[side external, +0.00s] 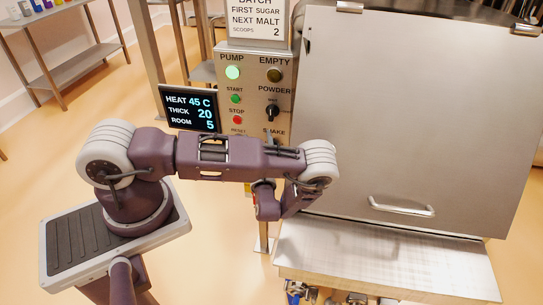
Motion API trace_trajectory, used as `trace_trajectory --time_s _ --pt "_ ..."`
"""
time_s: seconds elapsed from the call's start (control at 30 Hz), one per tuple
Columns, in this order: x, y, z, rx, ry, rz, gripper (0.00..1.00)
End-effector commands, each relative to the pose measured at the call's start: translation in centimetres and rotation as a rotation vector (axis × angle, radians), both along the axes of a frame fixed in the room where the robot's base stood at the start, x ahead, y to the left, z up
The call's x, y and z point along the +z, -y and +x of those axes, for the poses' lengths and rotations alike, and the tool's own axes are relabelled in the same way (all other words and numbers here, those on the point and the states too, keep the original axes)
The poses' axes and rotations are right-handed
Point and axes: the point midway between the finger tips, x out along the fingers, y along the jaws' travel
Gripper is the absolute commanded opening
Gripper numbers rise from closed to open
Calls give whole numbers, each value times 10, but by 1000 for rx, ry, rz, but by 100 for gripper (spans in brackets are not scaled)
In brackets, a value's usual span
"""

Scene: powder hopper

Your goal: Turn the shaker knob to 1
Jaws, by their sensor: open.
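The control panel (252,75) stands upright behind my arm. A black pointer knob (271,112) sits on its right side, under the label POWDER, with its pointer roughly upright. The label SHAKE (275,131) shows below it. The shaker knob that this label seems to name is hidden behind my arm. My gripper (264,184) is at the folded end of my arm, just below the horizontal link and in front of the panel's lower part. It is open, its fingers are mostly hidden, and I see nothing held. Contact with a knob cannot be seen.
The panel has a lit green pump lamp (232,73), a green start button (235,99) and a red stop button (237,120). A dark display (190,107) adjoins the panel's left. A large steel hopper lid (415,110) and a ledge (390,260) fill the right.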

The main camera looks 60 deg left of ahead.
Motion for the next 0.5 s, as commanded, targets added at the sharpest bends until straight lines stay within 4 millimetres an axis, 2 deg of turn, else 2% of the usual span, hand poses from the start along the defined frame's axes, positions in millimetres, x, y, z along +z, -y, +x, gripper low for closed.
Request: trace_trajectory --time_s 0.03,0.1,0.2,0.3,0.5 --pt "-32 10 5 -81 -134 36 54" --pt "-67 22 10 -174 -294 83 54" --pt "-95 33 12 -247 -424 129 54" --pt "-104 31 16 -266 -461 143 54" --pt "-103 1 41 -261 -458 142 54"
